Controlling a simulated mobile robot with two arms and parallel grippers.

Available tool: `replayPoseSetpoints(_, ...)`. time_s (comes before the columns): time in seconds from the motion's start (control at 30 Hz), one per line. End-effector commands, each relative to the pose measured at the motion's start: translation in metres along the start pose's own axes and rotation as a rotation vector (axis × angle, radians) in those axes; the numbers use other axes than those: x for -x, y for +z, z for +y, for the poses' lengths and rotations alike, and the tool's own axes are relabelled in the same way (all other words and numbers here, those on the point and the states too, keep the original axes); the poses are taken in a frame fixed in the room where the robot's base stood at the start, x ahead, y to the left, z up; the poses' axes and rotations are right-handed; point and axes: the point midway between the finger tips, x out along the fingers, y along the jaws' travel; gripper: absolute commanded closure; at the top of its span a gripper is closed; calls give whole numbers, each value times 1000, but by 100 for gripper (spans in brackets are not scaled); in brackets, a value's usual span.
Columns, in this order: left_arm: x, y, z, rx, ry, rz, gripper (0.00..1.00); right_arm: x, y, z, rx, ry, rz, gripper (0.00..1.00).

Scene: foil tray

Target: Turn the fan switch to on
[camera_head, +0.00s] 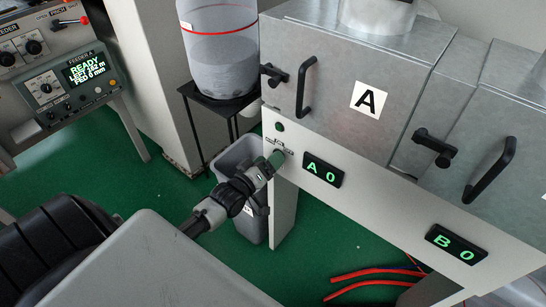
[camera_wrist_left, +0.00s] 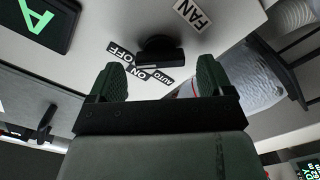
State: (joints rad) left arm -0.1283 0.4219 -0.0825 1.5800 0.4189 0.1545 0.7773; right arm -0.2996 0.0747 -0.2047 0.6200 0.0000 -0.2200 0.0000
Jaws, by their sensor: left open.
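The fan switch is a black knob (camera_wrist_left: 160,47) on a white panel, with OFF, ON and AUTO labels around it and a FAN label (camera_wrist_left: 192,12) nearby. In the left wrist view its bar lies roughly crosswise, with the ON label (camera_wrist_left: 142,75) just below it; I cannot tell which setting it points to. My left gripper (camera_wrist_left: 160,72) is open, its two green fingers apart and facing the knob, with nothing between the tips. In the head view the left gripper (camera_head: 275,159) is close to the panel and hides most of the switch. My right gripper is out of view.
The A 0 display (camera_head: 323,170) sits right of the gripper, and the B 0 display (camera_head: 456,243) farther right. A grey bin (camera_head: 238,160) stands under the arm. A clear hopper (camera_head: 222,55) is behind. Red hoses (camera_head: 372,282) lie on the green floor.

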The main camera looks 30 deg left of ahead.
Motion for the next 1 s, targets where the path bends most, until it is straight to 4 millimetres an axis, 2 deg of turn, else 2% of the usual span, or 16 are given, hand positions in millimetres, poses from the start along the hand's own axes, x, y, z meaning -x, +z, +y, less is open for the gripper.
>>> replayPoseSetpoints(0.1, -13, 0, 0, -1, -1, 1, 19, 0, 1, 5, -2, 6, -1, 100)
replayPoseSetpoints(0.2, -18, 0, 0, -1, -1, 0, 19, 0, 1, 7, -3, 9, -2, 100)
replayPoseSetpoints(0.5, -20, 0, 0, 0, -1, -1, 21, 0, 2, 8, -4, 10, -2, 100)
replayPoseSetpoints(0.8, -20, 0, 0, 0, -1, -1, 67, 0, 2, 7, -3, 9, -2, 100)
replayPoseSetpoints(1.0, -19, 0, 0, -11, -2, -1, 68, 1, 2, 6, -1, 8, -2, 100)
